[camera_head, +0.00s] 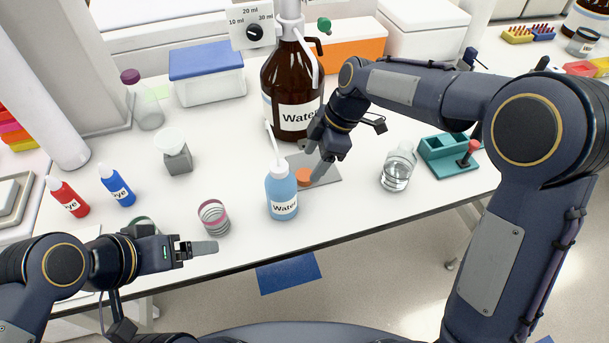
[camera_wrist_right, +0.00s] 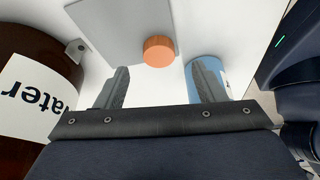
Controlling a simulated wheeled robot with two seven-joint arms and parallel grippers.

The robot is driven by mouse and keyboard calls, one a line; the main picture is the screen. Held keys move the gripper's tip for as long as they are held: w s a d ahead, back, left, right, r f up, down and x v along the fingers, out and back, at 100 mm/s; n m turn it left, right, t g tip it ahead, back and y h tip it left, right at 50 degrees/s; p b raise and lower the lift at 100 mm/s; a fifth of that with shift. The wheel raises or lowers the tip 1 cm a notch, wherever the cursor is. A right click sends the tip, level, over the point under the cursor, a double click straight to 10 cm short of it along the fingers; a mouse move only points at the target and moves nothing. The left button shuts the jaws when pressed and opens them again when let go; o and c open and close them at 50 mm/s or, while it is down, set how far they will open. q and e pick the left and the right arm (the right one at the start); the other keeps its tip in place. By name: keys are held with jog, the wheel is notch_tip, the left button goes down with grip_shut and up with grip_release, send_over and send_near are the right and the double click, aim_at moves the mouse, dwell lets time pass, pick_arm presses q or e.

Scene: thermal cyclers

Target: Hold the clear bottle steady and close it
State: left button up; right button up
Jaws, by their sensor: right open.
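The clear bottle (camera_head: 396,174) stands upright on the table right of my right gripper, holding some clear liquid. An orange screw cap (camera_head: 303,176) lies on a grey plate (camera_head: 327,169) beside the blue wash bottle. My right gripper (camera_head: 313,163) points down near the cap, open and empty. In the right wrist view, the cap (camera_wrist_right: 159,51) shows ahead of the space between the two open fingers (camera_wrist_right: 162,82). My left gripper (camera_head: 212,247) is by the front table edge, away from the clear bottle; its finger gap is not clear from this side.
The blue wash bottle (camera_head: 282,197) stands close left of the cap. A large brown water bottle (camera_head: 291,88) stands behind. A teal rack (camera_head: 450,156) is right of the clear bottle. A striped glass (camera_head: 213,217) stands near my left gripper.

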aim_at(305, 174)
jog(key=x, duration=0.4)
jog(key=shift+w+f, duration=0.1)
jog(key=shift+f, duration=0.15)
jog(key=c, duration=1.1)
